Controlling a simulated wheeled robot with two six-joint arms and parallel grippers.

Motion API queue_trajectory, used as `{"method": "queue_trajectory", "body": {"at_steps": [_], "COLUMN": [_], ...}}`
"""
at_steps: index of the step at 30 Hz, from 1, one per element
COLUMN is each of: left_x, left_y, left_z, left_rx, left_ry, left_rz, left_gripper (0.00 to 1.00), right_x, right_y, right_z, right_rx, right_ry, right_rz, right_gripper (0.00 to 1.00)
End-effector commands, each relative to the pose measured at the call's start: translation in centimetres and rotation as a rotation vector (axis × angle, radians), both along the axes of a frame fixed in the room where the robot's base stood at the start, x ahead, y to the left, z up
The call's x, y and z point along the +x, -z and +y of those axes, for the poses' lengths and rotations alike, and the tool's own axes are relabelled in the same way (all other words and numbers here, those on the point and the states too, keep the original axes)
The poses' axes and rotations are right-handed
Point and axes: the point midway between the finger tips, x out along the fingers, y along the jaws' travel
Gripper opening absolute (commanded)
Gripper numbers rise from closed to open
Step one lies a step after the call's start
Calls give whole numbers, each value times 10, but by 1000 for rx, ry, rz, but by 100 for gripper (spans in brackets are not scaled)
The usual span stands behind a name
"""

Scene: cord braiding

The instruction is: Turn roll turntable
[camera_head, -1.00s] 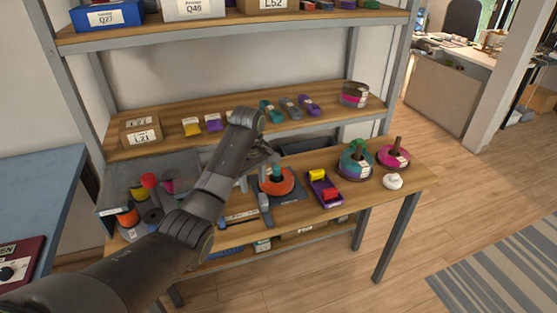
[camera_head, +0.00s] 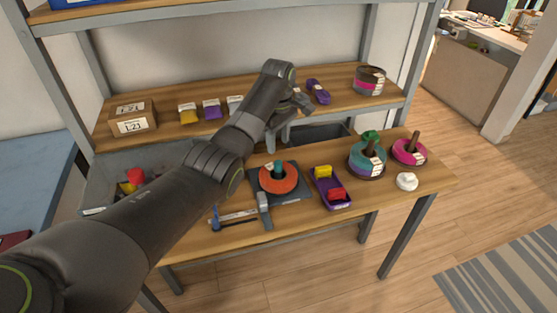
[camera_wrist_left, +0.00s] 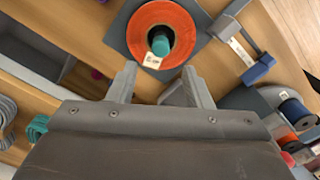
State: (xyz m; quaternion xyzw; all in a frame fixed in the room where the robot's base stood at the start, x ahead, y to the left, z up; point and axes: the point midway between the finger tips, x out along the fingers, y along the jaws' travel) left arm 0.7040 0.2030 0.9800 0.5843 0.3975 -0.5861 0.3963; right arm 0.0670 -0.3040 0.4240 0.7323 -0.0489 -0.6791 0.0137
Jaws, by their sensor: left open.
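An orange roll (camera_head: 277,178) lies flat on a dark grey square turntable base (camera_head: 297,194) on the workbench, with a teal peg (camera_head: 278,168) standing in its middle. The roll also shows at the top of the left wrist view (camera_wrist_left: 184,27), with a white label beside the teal peg. My left gripper (camera_head: 278,143) is just behind the roll in the head view. In the wrist view its two fingers (camera_wrist_left: 158,80) are apart with nothing between them, short of the roll's edge. My right gripper is not in view.
A grey hammer-like tool (camera_head: 264,210) lies at the base's front left. A purple tray (camera_head: 332,190) with yellow and red pieces stands to the right, then a teal spool (camera_head: 367,160), a magenta spool (camera_head: 409,152) and a white object (camera_head: 407,181). A shelf (camera_head: 340,104) runs behind.

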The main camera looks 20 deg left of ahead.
Motion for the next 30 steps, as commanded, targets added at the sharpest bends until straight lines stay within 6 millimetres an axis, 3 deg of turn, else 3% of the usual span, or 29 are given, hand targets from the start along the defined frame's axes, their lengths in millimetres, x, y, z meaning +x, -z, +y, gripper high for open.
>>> {"method": "queue_trajectory", "body": {"at_steps": [6, 12, 25, 30], "left_x": [-1, 0, 0, 0], "left_y": [47, 74, 83, 83], "left_z": [0, 0, 0, 0], "left_rx": [-1, -1, 1, 0], "left_ry": [1, 1, 1, 1], "left_rz": [4, 1, -1, -1], "left_gripper": [45, 45, 45, 23], "right_x": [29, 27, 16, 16], "right_y": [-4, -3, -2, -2], "right_z": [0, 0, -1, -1], "right_rx": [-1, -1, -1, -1], "right_ry": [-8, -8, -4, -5], "right_rz": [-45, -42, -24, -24], "right_gripper": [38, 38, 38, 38]}}
